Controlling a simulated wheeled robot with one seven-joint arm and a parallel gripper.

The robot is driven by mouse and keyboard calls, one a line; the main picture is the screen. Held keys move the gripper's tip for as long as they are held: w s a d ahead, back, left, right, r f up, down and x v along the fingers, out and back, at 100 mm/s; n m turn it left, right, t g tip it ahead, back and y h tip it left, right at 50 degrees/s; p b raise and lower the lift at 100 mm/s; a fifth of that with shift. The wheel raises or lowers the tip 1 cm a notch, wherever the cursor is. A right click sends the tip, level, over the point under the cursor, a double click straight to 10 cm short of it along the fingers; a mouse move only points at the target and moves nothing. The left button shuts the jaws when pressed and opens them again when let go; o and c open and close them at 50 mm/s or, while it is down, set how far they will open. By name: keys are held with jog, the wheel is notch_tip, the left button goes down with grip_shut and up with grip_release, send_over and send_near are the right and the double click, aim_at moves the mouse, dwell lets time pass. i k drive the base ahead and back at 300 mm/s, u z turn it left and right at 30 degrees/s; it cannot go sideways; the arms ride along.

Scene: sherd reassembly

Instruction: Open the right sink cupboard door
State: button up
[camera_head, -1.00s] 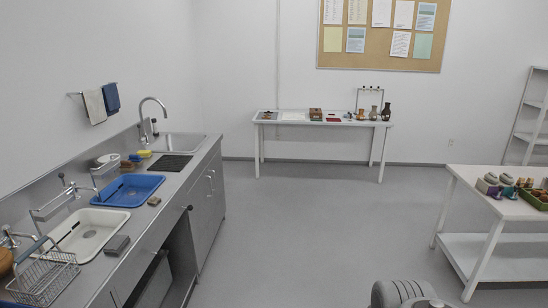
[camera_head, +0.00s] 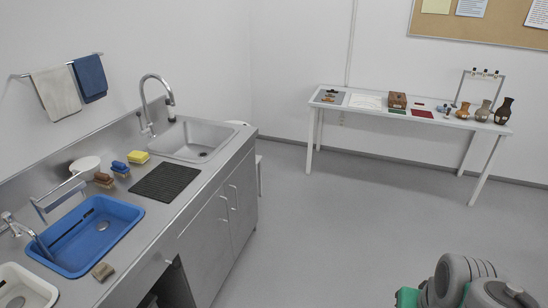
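The sink cupboard stands under the steel sink (camera_head: 198,140) at the far end of the counter on the left. Its two grey doors are side by side and both look shut. The right sink cupboard door (camera_head: 245,205) is the farther one, with a slim upright handle (camera_head: 234,196) near its left edge. The left door (camera_head: 205,255) has a similar handle (camera_head: 224,208). Only my arm's grey links show at the bottom right, well apart from the cupboard. My gripper is not in view.
Nearer along the counter (camera_head: 140,215) are a black mat (camera_head: 166,181), a blue basin (camera_head: 90,236) and a white basin (camera_head: 25,290). An open space lies under the counter beside the left door. The floor (camera_head: 320,230) before the cupboard is clear. A white table (camera_head: 400,110) with pots stands at the back.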

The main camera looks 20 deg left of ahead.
aim_at(241, 190)
jog(key=i, duration=2.45)
jog(key=u, duration=4)
